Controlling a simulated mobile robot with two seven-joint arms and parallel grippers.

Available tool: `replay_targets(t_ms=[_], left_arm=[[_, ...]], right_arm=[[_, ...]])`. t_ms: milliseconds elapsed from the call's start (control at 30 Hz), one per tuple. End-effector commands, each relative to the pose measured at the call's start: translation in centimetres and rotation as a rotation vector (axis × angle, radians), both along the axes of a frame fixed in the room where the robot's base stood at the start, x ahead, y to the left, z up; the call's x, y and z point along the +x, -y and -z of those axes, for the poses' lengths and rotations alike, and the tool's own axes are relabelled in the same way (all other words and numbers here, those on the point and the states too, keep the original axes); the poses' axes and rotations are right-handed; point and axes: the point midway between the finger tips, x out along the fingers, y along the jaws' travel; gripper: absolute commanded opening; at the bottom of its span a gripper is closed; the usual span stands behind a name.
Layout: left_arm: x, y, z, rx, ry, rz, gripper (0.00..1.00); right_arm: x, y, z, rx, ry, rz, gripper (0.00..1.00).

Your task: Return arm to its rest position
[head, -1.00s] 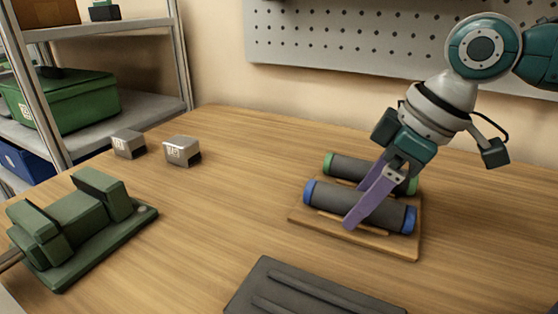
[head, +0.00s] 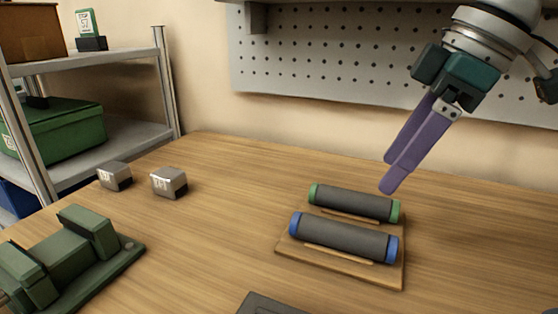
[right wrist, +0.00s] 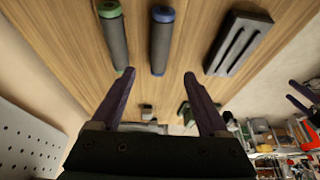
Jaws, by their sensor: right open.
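My right gripper (head: 388,175) is raised in the air above the back right of the table. Its purple fingers hold nothing; in the right wrist view the two fingers (right wrist: 158,73) stand wide apart. A dark roll with blue ends (head: 343,238) and a dark roll with green ends (head: 354,203) lie side by side on a wooden board (head: 340,266), below and left of the gripper. The blue-ended roll (right wrist: 161,42) and the green-ended roll (right wrist: 115,40) also show in the right wrist view, apart from the fingers. My left gripper is not in the head view.
A green fixture (head: 65,258) stands at the left front. Two small metal blocks (head: 169,183) (head: 115,176) sit behind it. A dark grooved block (head: 268,305) lies at the front edge of view. A pegboard (head: 330,60) hangs behind; a shelf (head: 110,145) stands left.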

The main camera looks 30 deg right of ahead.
Motion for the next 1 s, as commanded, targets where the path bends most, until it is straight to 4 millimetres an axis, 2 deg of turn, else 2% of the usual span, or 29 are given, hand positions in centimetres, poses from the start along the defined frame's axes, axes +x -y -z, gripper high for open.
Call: replay_targets(t_ms=[567, 667, 833, 900, 1000], left_arm=[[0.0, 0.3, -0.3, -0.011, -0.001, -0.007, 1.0], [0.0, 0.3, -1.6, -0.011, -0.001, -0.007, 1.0], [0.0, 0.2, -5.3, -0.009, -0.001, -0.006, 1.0], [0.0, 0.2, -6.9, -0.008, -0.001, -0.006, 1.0], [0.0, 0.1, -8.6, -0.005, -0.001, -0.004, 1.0]], right_arm=[[-0.2, -0.4, 0.0, -0.002, -0.004, -0.011, 0.78], [-1.0, -2.5, 1.0, -0.009, -0.016, -0.054, 0.78], [-4.4, -9.1, 3.0, 0.004, -0.01, -0.12, 0.78], [-6.1, -11.4, 3.2, 0.023, 0.005, -0.087, 0.78], [-8.4, -13.1, 2.9, 0.039, 0.018, 0.011, 0.78]])
